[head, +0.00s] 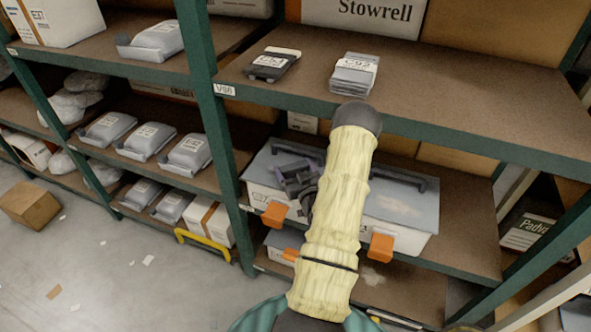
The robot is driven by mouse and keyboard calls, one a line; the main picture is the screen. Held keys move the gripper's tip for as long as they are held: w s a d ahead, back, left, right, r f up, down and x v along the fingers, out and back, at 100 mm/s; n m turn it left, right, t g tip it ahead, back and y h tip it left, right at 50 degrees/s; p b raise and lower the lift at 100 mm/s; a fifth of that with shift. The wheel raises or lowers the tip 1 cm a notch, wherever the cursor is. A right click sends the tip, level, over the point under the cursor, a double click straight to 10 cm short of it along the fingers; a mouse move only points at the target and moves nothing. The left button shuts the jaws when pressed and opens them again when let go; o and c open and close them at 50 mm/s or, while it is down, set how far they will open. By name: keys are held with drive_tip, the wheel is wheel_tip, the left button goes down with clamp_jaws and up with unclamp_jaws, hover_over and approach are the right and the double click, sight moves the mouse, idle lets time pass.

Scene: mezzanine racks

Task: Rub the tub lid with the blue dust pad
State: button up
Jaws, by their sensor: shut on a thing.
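The tub (400,236) is white with orange clips and stands on the middle shelf of the near rack. Its grey-blue lid (385,200) has a dark raised bar (400,178) along the back and a paler, smudged patch at the right front. My gripper (298,186) is over the left part of the lid, shut on what I take to be the blue dust pad. The pad itself cannot be made out, hidden by the jaws and my arm. I cannot tell whether it touches the lid. My pale-sleeved arm covers the lid's middle.
The upper shelf board (440,105) hangs close above the tub, carrying a dark packet (272,64) and a stack of grey packets (354,74). A green post (201,80) stands left of the tub. Grey packs fill the left bays. A cardboard box (32,205) lies on the floor.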

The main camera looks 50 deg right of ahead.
sight(284, 167)
drive_tip(key=shift+w, duration=0.1)
drive_tip(key=shift+w+a+f+b, duration=0.1)
drive_tip(key=shift+w+a+b, duration=0.2)
drive_tip(key=shift+w, duration=0.45)
drive_tip(key=shift+w+a+f+b, duration=0.1)
drive_tip(key=shift+w+a+b, duration=0.1)
drive_tip(key=shift+w+a, duration=0.4)
drive_tip(key=shift+w+d, duration=0.15)
drive_tip(key=shift+w+a, duration=0.2)
drive_tip(key=shift+w, duration=0.3)
drive_tip(key=shift+w+a, duration=0.2)
drive_tip(key=shift+w, duration=0.3)
drive_tip(key=shift+w+a+r+b, duration=0.15)
drive_tip(key=shift+w+a+b, duration=0.15)
drive_tip(key=shift+w, duration=0.3)
drive_tip(key=shift+w, duration=0.1)
drive_tip(key=shift+w+a+r+b, duration=0.1)
drive_tip(key=shift+w+a+b, duration=0.2)
drive_tip(key=shift+w, duration=0.5)
drive_tip(key=shift+w+a+b, duration=0.2)
drive_tip(key=shift+w+a, duration=0.1)
drive_tip(key=shift+w, duration=0.5)
